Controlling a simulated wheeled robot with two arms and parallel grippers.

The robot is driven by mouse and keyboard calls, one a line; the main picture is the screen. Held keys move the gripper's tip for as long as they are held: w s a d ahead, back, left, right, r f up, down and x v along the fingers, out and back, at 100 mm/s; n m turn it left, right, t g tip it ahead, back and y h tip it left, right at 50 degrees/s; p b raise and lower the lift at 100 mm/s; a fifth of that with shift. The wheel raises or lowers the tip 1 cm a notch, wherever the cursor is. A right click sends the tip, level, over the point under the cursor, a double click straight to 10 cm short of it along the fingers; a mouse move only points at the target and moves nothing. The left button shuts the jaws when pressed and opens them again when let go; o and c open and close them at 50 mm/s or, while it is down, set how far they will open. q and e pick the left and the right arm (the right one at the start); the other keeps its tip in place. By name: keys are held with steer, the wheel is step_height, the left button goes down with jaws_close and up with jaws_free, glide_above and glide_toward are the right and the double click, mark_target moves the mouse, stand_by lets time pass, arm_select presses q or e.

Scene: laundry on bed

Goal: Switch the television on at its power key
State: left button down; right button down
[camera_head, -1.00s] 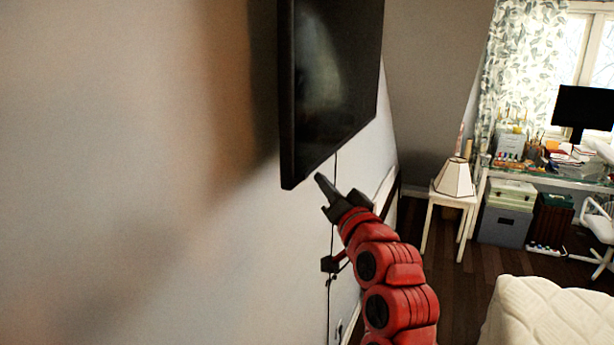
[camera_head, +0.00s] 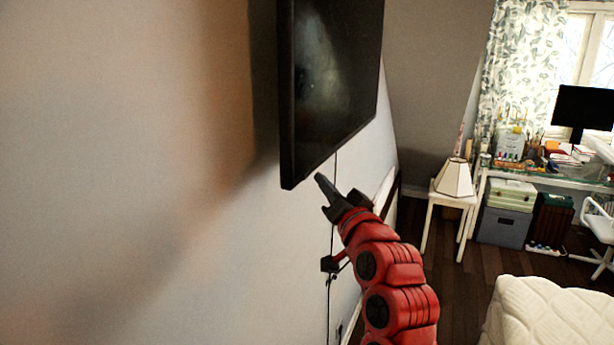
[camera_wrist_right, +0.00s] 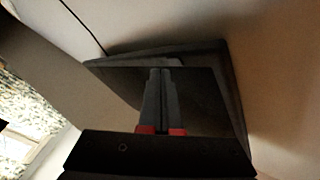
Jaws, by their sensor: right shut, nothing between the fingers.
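The television (camera_head: 335,75) is a thin black panel fixed to the wall at the top middle of the head view. Its screen looks dark with a dull reflection. My right gripper (camera_head: 319,178) is shut and empty, its fingertips just below the television's lower edge, near the close corner. In the right wrist view the shut fingers (camera_wrist_right: 161,75) point at the television's underside (camera_wrist_right: 215,100). I cannot tell whether the tips touch it. The power key cannot be made out in either view. My left gripper is not in view.
A cable (camera_head: 333,235) hangs down the wall below the television. A bed (camera_head: 550,315) is at lower right. A lamp (camera_head: 455,178) on a small white table (camera_head: 447,199) and a desk with a monitor (camera_head: 584,106) stand farther back. The wall (camera_head: 130,170) at left is bare.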

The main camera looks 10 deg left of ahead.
steer(key=shift+a, duration=0.2)
steer(key=shift+w+a, duration=0.15)
steer(key=shift+a, duration=0.05)
steer(key=shift+w+a+b, duration=0.1)
steer(key=shift+a+b, duration=0.2)
steer(key=shift+a, duration=0.05)
stand_by(0.9)
steer(key=shift+d, duration=0.1)
steer(key=shift+s+d+b, duration=0.25)
steer(key=shift+d+b, duration=0.15)
steer(key=shift+d, duration=0.25)
steer(key=d, duration=0.1)
steer(key=s+d+b, duration=0.1)
steer(key=d, duration=0.2)
steer(key=shift+s+d+b, duration=0.25)
steer(key=shift+d+b, duration=0.05)
steer(key=shift+d, duration=0.05)
